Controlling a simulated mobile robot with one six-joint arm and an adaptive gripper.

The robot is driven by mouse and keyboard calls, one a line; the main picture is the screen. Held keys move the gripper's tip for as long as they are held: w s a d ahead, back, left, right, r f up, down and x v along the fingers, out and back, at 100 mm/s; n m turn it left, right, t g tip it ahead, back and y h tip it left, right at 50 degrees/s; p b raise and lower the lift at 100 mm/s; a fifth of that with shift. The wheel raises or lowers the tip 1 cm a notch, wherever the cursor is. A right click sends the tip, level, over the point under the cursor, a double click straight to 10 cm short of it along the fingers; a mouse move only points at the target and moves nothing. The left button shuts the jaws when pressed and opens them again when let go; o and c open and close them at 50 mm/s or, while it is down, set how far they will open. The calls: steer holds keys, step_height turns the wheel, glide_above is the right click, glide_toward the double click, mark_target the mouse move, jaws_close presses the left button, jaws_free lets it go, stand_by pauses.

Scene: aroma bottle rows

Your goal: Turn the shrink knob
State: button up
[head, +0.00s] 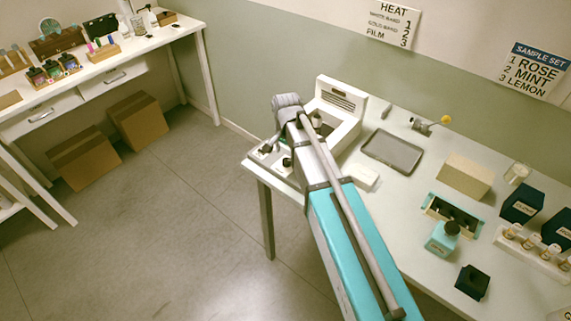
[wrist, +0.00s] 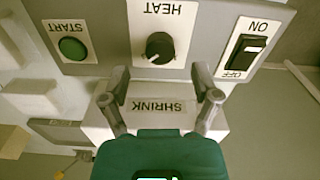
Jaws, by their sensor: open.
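In the wrist view, a black round knob (wrist: 160,47) sits on a pale plate marked HEAT, upside down in the picture. Its white pointer mark is toward the lower left. A block marked SHRINK (wrist: 165,106) shows below it, between my fingers. My gripper (wrist: 160,80) is open and empty. Its two fingers are apart on either side, with the tips just below the knob in the picture, not closed on it. In the head view, the white machine (head: 340,97) stands at the table's left end, partly hidden by my arm; I cannot make out the gripper clearly there.
A green START button (wrist: 72,48) and a black ON/OFF switch (wrist: 245,52) flank the knob. On the table, a grey tray (head: 392,152), a tan block (head: 465,176), a teal bottle (head: 441,240) and dark boxes (head: 521,205) stand to the right.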

mark_target(286, 161)
steer(key=shift+f+b, duration=1.55)
steer(key=shift+f, duration=0.25)
jaws_close()
